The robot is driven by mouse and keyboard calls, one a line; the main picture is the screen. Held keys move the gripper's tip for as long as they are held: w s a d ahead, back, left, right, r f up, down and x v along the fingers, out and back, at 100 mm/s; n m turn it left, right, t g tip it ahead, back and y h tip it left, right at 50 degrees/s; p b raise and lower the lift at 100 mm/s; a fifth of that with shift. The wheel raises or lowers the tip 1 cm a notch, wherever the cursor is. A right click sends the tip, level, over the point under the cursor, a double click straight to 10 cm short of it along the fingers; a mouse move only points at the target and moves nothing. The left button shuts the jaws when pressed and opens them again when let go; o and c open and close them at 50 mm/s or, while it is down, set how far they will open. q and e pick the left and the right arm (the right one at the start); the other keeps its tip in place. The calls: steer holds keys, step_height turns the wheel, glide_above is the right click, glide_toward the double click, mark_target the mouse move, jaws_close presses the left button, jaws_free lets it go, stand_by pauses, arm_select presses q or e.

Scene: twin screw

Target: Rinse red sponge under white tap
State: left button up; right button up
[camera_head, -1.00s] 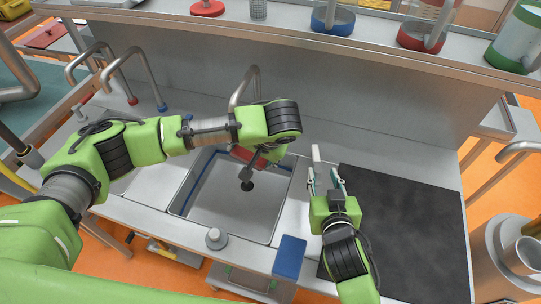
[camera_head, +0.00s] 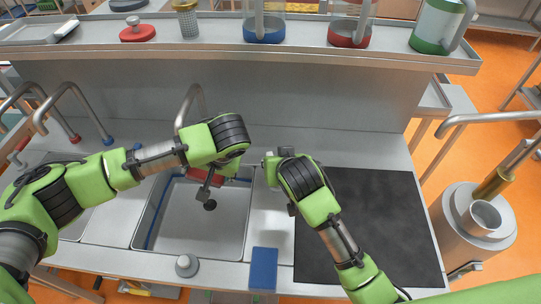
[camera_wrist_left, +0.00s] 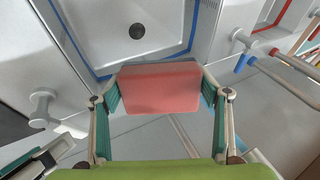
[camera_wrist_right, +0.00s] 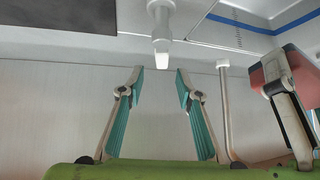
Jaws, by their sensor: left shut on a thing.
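The red sponge (camera_wrist_left: 160,88) is held between the fingers of my left gripper (camera_wrist_left: 161,95), which is shut on it. In the head view the sponge (camera_head: 205,175) is over the back of the sink (camera_head: 180,222), partly hidden by my left arm. A grey tap (camera_head: 196,98) arches behind the sink. In the right wrist view its pipe (camera_wrist_right: 224,115) stands upright with a white end. My right gripper (camera_wrist_right: 160,78) is open and empty. A grey fixture with a white tip (camera_wrist_right: 161,40) lies ahead between its fingers, apart from them. The head view mostly hides this gripper.
A blue block (camera_head: 263,268) lies on the counter's front edge. A black mat (camera_head: 370,225) covers the right. A grey knob (camera_head: 186,265) is at the sink's front. A shelf (camera_head: 200,47) with mugs runs along the back. Other taps (camera_head: 75,95) stand at left.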

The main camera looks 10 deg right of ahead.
step_height(320, 180, up, 8)
steer(key=n+g, duration=0.1)
steer(key=g, duration=0.4)
steer(key=x, duration=1.2)
steer(key=shift+w, duration=0.2)
